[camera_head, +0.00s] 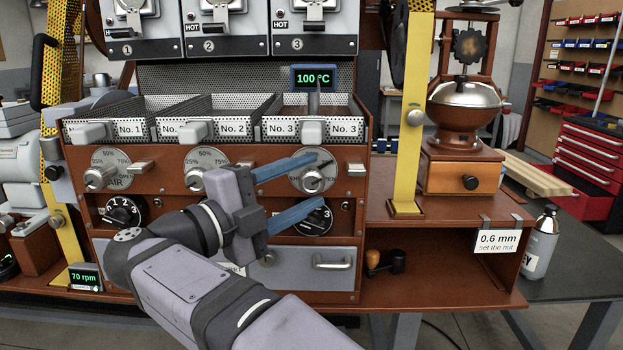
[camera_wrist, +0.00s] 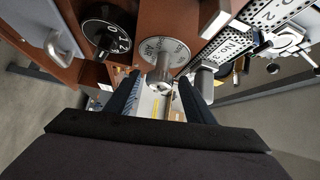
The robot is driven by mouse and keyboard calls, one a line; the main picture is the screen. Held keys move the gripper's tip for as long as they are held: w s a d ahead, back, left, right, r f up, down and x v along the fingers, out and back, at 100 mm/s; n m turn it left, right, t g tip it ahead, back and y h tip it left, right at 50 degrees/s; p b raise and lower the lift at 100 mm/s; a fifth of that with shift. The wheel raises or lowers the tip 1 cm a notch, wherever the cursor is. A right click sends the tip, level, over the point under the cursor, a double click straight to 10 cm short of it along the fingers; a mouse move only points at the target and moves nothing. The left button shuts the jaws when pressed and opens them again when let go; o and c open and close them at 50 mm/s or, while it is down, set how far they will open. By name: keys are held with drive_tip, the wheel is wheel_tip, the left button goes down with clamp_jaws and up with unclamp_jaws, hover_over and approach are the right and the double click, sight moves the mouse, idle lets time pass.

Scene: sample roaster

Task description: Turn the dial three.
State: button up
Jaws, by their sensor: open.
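The third round air dial (camera_head: 327,172) is on the brown front panel below the No. 3 tray. It has a pale percent scale and a silver knob (camera_head: 312,182). My gripper (camera_head: 316,181) is open, its blue fingers above and below that knob in the head view. In the wrist view the silver knob (camera_wrist: 162,68) shows in the gap between the dark fingers (camera_wrist: 160,77); I cannot tell if either touches it. A black numbered dial (camera_head: 316,222) sits lower in the same column, partly behind the lower finger. It also shows in the wrist view (camera_wrist: 107,28).
Two more air dials sit to the left, the middle one (camera_head: 197,177) partly behind my gripper. Trays, including No. 3 (camera_head: 346,129), jut out above the dials. A grey drawer (camera_head: 333,261) lies below. A yellow post (camera_head: 411,150) and a grinder (camera_head: 462,150) stand right.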

sight(304, 184)
drive_tip(key=shift+p+v, duration=0.4)
drive_tip(key=shift+v, duration=2.2)
